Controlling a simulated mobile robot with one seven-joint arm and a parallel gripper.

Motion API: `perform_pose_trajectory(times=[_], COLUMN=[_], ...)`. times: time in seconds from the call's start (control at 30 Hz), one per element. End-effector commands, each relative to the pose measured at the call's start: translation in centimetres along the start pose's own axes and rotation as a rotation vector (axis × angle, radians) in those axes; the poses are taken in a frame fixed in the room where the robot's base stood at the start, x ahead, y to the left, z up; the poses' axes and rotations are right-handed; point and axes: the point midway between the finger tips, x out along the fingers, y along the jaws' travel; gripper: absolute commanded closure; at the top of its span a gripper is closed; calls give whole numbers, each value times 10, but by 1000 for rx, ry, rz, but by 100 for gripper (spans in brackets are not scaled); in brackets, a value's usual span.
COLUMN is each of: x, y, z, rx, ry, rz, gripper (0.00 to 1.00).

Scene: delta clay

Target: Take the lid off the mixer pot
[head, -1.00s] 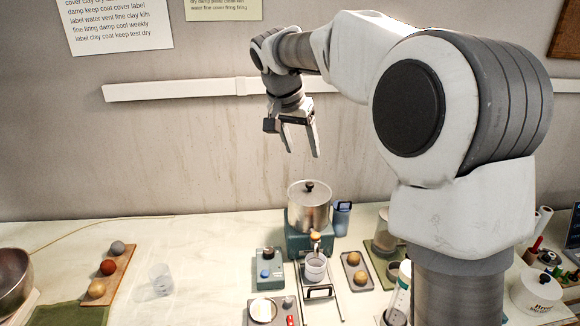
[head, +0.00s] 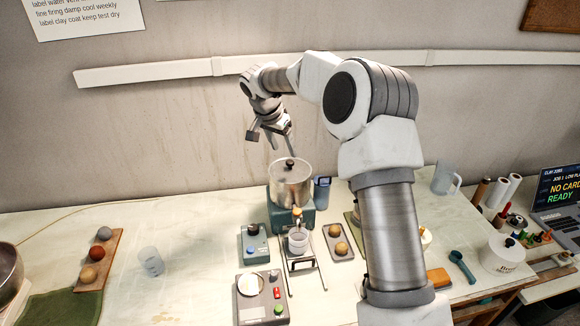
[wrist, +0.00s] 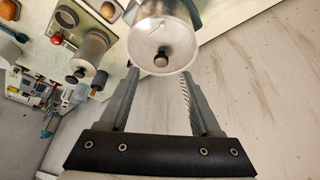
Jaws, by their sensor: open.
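The mixer pot (head: 290,192) is a silver metal pot on a teal base (head: 302,215) near the back of the table. Its silver lid (head: 289,170) is on top, with a dark round knob (head: 290,162). My gripper (head: 284,148) is open and empty, above the pot and apart from the lid. In the wrist view, my gripper (wrist: 157,80) points toward the pot; the lid (wrist: 178,58) and its knob (wrist: 161,58) show just beyond the fingertips, roughly between them.
The wall is close behind.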

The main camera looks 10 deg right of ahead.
Motion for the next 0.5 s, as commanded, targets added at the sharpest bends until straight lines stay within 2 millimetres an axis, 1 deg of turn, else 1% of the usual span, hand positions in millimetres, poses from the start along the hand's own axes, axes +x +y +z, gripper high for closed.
perform_pose_trajectory(times=[0.03, 0.1, 0.27, 0.37, 0.5], x=[7, 13, 21, 29, 47], y=[0, 0, 0, -1, -2], z=[0, 0, -1, -3, -7], rx=[1, 1, 0, 0, 1], ry=[-2, -2, -1, -2, -3], rz=[1, 1, 0, 1, 1], gripper=[35, 35, 35, 35, 35])
